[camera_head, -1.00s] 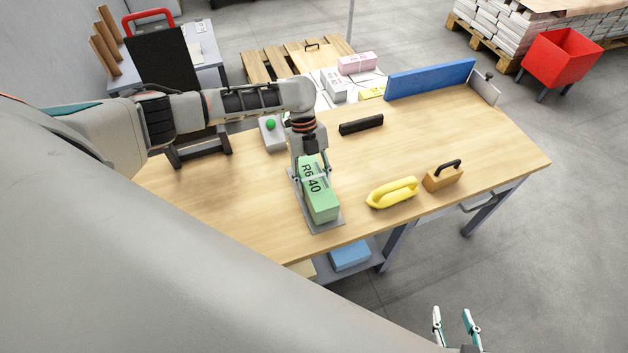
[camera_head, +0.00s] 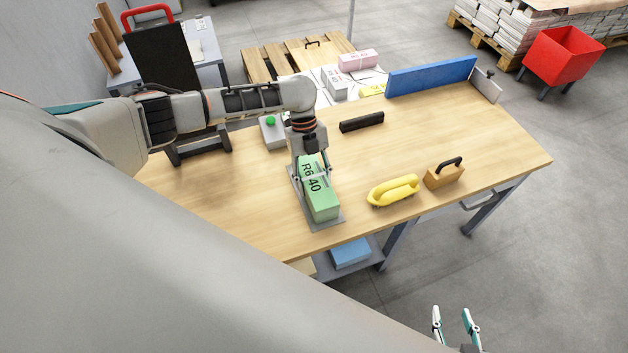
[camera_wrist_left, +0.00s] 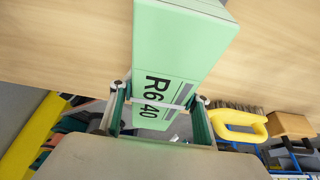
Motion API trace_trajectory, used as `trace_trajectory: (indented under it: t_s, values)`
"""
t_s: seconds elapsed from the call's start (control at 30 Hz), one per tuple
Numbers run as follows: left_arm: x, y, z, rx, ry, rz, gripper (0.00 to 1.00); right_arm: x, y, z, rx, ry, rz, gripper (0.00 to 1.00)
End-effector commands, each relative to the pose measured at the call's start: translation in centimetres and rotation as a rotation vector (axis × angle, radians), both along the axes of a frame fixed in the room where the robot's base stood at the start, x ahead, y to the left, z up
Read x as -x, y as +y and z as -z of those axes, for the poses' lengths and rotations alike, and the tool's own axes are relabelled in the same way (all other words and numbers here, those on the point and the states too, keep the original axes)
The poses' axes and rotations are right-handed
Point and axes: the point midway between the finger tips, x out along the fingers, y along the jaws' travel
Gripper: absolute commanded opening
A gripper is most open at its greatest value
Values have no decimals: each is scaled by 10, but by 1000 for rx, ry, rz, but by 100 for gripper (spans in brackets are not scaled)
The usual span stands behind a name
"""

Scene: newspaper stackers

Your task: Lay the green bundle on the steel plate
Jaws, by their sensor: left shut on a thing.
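The green bundle (camera_head: 320,196), printed R6 40, lies lengthwise over the steel plate (camera_head: 328,227) on the wooden table. The plate's grey rim shows around the bundle's near end and left side. My left gripper (camera_head: 312,178) is shut on the bundle, with one finger on each side. In the left wrist view the bundle (camera_wrist_left: 180,50) sits between the two fingers (camera_wrist_left: 160,100). Whether its underside touches the plate is hidden. My right gripper (camera_head: 455,325) is open and empty at the bottom, away from the table.
A yellow looped object (camera_head: 393,190) and a wooden block with a black handle (camera_head: 444,176) stand right of the plate. A black bar (camera_head: 362,122), a grey box with a green button (camera_head: 272,132) and a blue fence (camera_head: 432,77) are farther back. The table's right part is clear.

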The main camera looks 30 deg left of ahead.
Motion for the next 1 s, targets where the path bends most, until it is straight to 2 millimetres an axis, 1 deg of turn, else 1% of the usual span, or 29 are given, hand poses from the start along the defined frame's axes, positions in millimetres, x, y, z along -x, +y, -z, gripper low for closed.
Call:
trace_trajectory:
  t_s: [0.13,0.17,0.2,0.23,0.53,0.67,0.77,1.0]
  values:
    - [-1,-1,1,3,-2,-1,0,1,0,2,0,2,-1,40]
    - [-2,-1,0,3,-2,-1,54,1,0,2,1,2,0,40]
    - [-1,-1,0,3,-3,-1,65,1,0,2,1,2,0,40]
    - [-1,-1,0,3,-3,-1,66,1,0,2,1,2,0,40]
    - [1,1,3,-2,2,0,66,0,-1,0,3,-1,-1,40]
    - [-2,2,-4,0,0,-1,66,0,-1,0,3,-1,-1,40]
    - [-6,6,-17,-1,-2,1,66,0,-1,0,2,-1,0,40]
    - [-19,20,-63,0,-5,-2,66,0,0,0,0,-1,-1,40]
